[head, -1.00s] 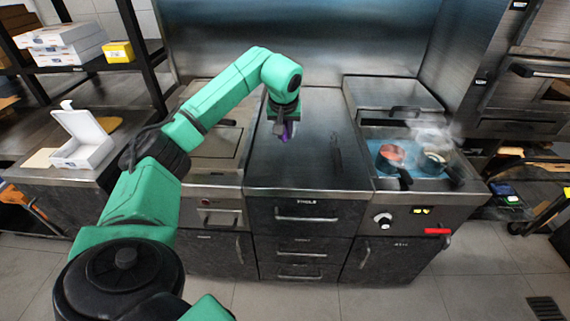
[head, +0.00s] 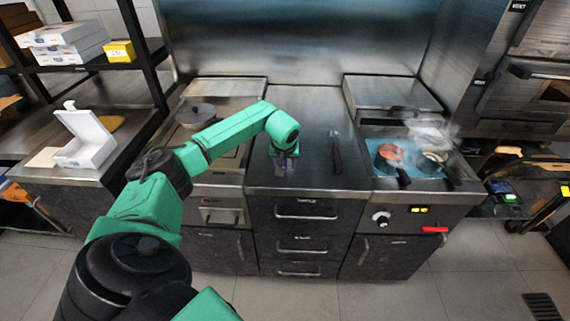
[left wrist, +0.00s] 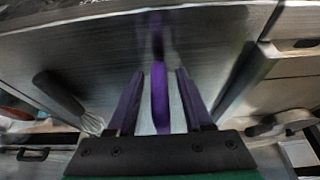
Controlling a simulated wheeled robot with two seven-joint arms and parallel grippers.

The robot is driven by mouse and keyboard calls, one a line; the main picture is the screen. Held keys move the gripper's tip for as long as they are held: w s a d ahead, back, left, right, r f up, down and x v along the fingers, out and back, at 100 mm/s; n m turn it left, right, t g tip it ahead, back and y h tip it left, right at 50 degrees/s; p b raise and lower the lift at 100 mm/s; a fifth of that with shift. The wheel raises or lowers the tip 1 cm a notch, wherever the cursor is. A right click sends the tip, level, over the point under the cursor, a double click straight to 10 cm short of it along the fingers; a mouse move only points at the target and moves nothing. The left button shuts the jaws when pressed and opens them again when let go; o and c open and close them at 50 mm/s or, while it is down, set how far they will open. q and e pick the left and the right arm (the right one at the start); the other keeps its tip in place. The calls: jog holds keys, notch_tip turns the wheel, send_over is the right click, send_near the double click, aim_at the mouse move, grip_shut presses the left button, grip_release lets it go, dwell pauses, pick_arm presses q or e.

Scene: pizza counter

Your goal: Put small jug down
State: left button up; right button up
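The small jug (head: 284,170) looks pale and see-through with a purple part. It is at the front of the dark middle counter, under my left gripper (head: 285,153), and seems to rest on the top. In the left wrist view its upright purple handle (left wrist: 160,97) is between the two fingers of my left gripper (left wrist: 160,100). A gap shows on each side of the handle, so the fingers are open around it. The jug's body is hard to make out there. My right gripper is not in view.
A black-handled utensil (head: 336,152) lies on the counter right of the jug. A grey round pan or lid (head: 199,114) sits on the left unit. The counter behind the jug is clear.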

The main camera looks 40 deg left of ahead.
pick_arm(q)
jog(key=shift+r, duration=0.1)
jog(key=b+v, duration=0.2)
jog(key=v, duration=1)
jog(key=shift+b, duration=0.4)
